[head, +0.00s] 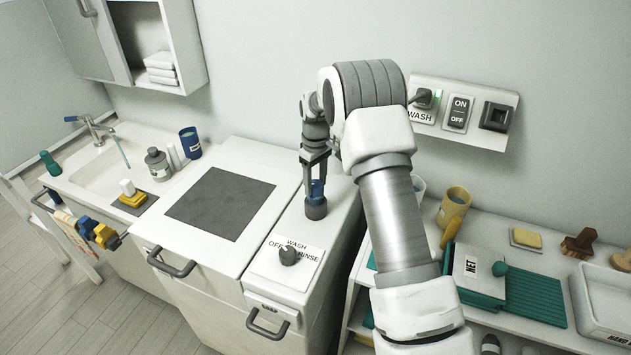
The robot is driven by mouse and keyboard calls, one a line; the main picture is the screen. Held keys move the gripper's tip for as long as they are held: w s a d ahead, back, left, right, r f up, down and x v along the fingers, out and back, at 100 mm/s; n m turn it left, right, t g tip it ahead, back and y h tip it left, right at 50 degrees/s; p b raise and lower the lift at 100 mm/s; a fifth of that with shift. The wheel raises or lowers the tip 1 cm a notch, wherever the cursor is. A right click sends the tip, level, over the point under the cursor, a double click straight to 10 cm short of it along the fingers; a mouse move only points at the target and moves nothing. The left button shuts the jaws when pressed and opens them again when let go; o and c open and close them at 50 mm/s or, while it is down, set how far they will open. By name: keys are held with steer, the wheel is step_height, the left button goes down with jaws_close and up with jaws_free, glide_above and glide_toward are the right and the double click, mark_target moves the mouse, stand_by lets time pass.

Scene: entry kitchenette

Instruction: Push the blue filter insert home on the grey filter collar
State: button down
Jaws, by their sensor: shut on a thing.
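The grey filter collar (316,209) stands upright on the narrow white top beside the wash unit, near the middle of the head view. The blue filter insert (317,189) is directly above it, roughly upright. My gripper (315,180) points down and is shut on the insert, its dark fingers covering part of it. The insert's lower end meets the collar in the picture. I cannot tell how deep it sits in it.
A dial (289,256) marked wash, off and rinse is in front of the collar. A dark square panel (220,203) lies to the left. A wall panel (463,113) with a plug and switches is at the back right. A crowded shelf (600,262) stands at right.

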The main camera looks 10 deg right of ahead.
steer(key=shift+f+b, duration=1.05)
steer(key=shift+f, duration=0.6)
steer(key=shift+c, duration=0.6)
jaws_free()
steer(key=shift+r, duration=0.1)
step_height(320, 180, up, 17)
steer(key=s+r+m+t, duration=0.1)
steer(key=s+r, duration=0.6)
steer(key=r, duration=0.1)
steer(key=s+r+m+t, duration=0.2)
steer(key=s+r, duration=0.3)
steer(key=s, duration=0.6)
steer(key=s+f+m+t, duration=0.1)
steer(key=s+f+m, duration=0.1)
steer(key=s, duration=0.7)
steer(key=s+f+m+t, duration=0.1)
steer(key=s+f+m, duration=0.1)
steer(key=s, duration=0.8)
steer(key=shift+s+t+b, duration=0.2)
steer(key=shift+t+b, duration=0.1)
